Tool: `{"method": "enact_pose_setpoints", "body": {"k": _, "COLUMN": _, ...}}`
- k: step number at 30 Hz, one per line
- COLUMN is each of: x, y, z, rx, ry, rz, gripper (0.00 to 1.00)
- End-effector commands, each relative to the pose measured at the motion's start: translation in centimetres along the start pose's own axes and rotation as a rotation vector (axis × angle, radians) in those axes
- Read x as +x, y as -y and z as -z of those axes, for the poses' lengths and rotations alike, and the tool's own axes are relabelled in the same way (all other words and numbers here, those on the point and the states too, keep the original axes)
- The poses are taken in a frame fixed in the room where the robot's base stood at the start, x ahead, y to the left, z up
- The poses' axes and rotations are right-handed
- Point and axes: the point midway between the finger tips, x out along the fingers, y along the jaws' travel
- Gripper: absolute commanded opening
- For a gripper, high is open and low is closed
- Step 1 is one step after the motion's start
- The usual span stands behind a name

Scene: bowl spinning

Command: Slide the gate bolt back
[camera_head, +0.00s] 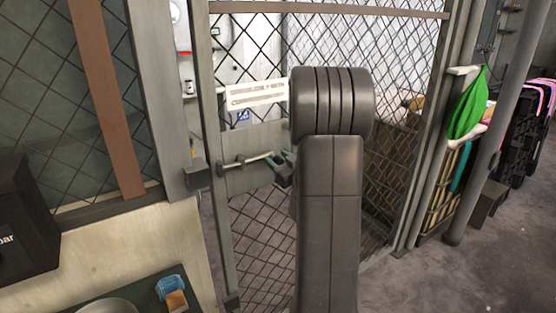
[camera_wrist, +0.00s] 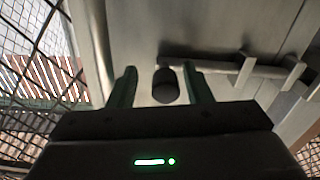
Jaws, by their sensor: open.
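The gate (camera_head: 265,215) is a mesh panel in a grey metal frame, with a flat plate (camera_head: 250,140) across its middle. The bolt (camera_head: 246,160) is a thin horizontal metal rod on that plate. In the wrist view the bolt (camera_wrist: 215,67) runs through brackets (camera_wrist: 290,75) at right and ends in a dark round knob (camera_wrist: 165,86) at its left. My gripper (camera_head: 283,165) is at the bolt's right end in the head view. In the wrist view my gripper (camera_wrist: 160,88) has its green fingers apart, one on each side of the knob. Whether they touch it cannot be told.
A grey post (camera_head: 165,90) with a block-shaped catch (camera_head: 197,175) stands left of the gate. A white slotted plate (camera_head: 256,93) is above the bolt. A table (camera_head: 120,250) with a blue item (camera_head: 170,284) is at lower left. Open floor (camera_head: 400,280) lies at right.

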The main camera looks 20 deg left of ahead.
Motion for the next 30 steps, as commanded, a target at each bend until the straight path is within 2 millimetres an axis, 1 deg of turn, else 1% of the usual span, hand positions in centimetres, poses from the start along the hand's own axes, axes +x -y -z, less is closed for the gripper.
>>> {"method": "enact_pose_setpoints", "body": {"k": 5, "x": -3.6, "y": -0.1, "z": -0.3, "rx": 0.001, "ry": 0.001, "rz": -0.006, "gripper": 0.45}}
{"method": "enact_pose_setpoints", "body": {"k": 9, "x": -7.0, "y": -0.1, "z": -0.3, "rx": -0.001, "ry": 0.001, "rz": -0.007, "gripper": 0.45}}
{"method": "enact_pose_setpoints", "body": {"k": 12, "x": -9.2, "y": -0.2, "z": -0.2, "rx": 0.000, "ry": 0.001, "rz": -0.008, "gripper": 0.45}}
{"method": "enact_pose_setpoints", "body": {"k": 15, "x": -10.8, "y": -0.1, "z": -0.2, "rx": 0.000, "ry": 0.000, "rz": -0.007, "gripper": 0.45}}
{"method": "enact_pose_setpoints", "body": {"k": 21, "x": -12.6, "y": -0.1, "z": -0.1, "rx": 0.000, "ry": 0.000, "rz": -0.004, "gripper": 0.45}}
{"method": "enact_pose_setpoints", "body": {"k": 30, "x": -13.0, "y": -0.1, "z": 0.0, "rx": 0.001, "ry": 0.000, "rz": -0.003, "gripper": 0.45}}
